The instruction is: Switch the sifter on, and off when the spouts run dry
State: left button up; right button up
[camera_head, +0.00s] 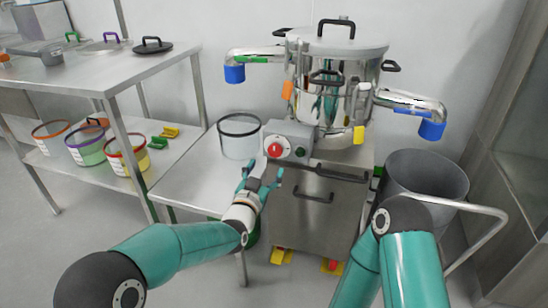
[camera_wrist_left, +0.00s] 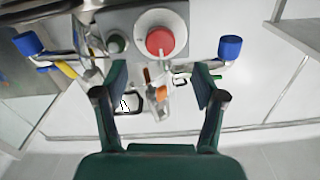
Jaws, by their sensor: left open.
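The sifter (camera_head: 338,48) is a steel drum with a lid on a steel cabinet. Its left spout (camera_head: 262,55) and right spout (camera_head: 400,99) end in blue pieces; no flow is visible from either. A grey control box (camera_head: 290,133) on its front carries a red round knob (camera_head: 274,150) and a dark green button (camera_head: 300,152). My left gripper (camera_head: 261,176) is open and empty just below and in front of the box. In the left wrist view the red knob (camera_wrist_left: 160,41) lies beyond the spread fingertips (camera_wrist_left: 160,82), apparently untouched. My right gripper is out of view.
A clear tub (camera_head: 240,137) stands on the steel table left of the sifter. A grey bin (camera_head: 426,172) stands below the right spout. A side bench (camera_head: 100,70) at left holds lids, with several colour-rimmed tubs on its lower shelf.

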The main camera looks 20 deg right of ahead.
aim_at(275, 153)
pick_arm(q)
jog(key=shift+b+x, duration=0.35)
jog(key=shift+x, duration=3.4)
jog(key=c, duration=1.1)
